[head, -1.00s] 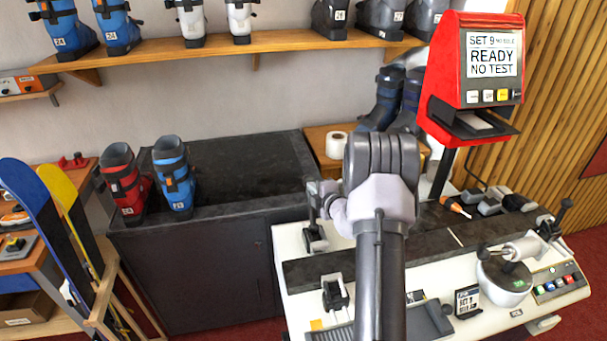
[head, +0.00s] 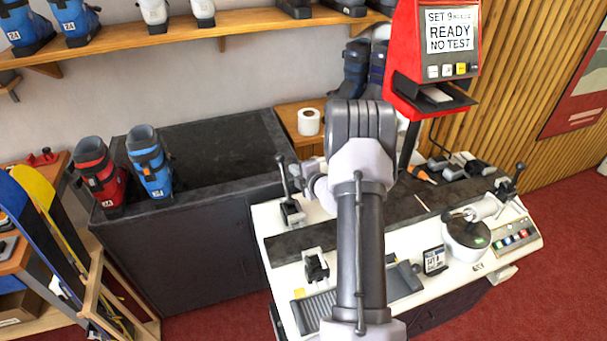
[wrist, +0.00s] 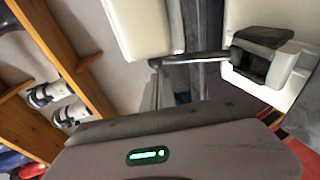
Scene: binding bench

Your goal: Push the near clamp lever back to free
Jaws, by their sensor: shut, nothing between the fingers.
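A clamp lever (head: 283,178) with a dark handle stands nearly upright on its small block at the left back edge of the white bench (head: 262,222). In the head view it is just left of my wrist, and I cannot tell if they touch. In the wrist view a dark rod (wrist: 195,58) runs sideways from a black block on a white base; it looks like this lever. My gripper (wrist: 160,155) shows there as a grey body with a green light. It is shut and empty, with its fingertips not clearly visible.
A second lever (head: 514,178) stands at the bench's right end beside a white round device (head: 468,238). A black clamp block (head: 316,265) sits at the front left. A red tester (head: 408,60) reads READY NO TEST. A dark cabinet (head: 180,250) stands left of the bench.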

